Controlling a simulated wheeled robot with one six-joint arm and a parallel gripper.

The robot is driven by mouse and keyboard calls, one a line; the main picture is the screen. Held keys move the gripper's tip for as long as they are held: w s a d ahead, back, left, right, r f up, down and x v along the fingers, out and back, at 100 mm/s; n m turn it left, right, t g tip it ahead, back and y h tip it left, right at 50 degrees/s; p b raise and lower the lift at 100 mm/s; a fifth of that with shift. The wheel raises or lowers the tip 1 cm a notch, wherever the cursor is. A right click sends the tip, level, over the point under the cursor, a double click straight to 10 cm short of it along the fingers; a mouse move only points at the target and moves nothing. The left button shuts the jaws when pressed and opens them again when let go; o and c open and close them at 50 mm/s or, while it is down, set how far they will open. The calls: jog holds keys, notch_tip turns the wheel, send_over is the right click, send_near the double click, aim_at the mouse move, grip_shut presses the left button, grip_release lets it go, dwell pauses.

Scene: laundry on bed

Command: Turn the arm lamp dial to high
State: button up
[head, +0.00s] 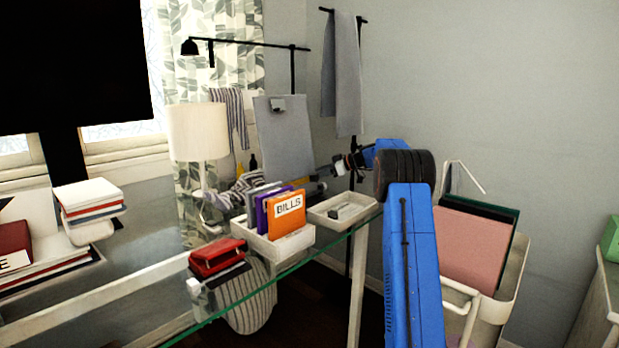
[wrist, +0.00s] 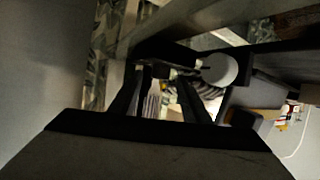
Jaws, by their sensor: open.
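The black arm lamp (head: 250,42) stands at the back in the head view, with a small shade at the left end of its long horizontal arm and a thin upright at the right. I cannot make out its dial. My gripper (head: 328,170) is at the end of my blue arm, to the right of the grey board and below the lamp's arm. In the wrist view my gripper (wrist: 161,80) shows two dark fingers spread apart, with nothing clearly held between them. Striped cloth and a dark bar show beyond the fingers. A pale round disc (wrist: 219,70) shows to their right; I cannot tell what it is.
The glass desk (head: 135,225) bears a white-shaded lamp (head: 197,132), an orange BILLS folder (head: 287,213) in a white bin, a shallow tray (head: 325,215) and red wallets (head: 217,255). A grey board (head: 284,140) stands close to my gripper. A cart with folders (head: 470,245) is right.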

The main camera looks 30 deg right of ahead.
jog(key=shift+x, duration=1.05)
jog(key=c, duration=1)
jog(key=shift+s+a+r+m+t+h, duration=0.15)
jog(key=shift+a+m+t+h, duration=0.1)
jog(key=shift+m+t+h, duration=0.55)
jog(key=shift+c, duration=0.2)
jog(key=shift+m+t+h, duration=0.3)
jog(key=shift+m+h, duration=0.2)
jog(key=shift+m, duration=0.3)
jog(key=o, duration=1)
jog(key=shift+o, duration=0.2)
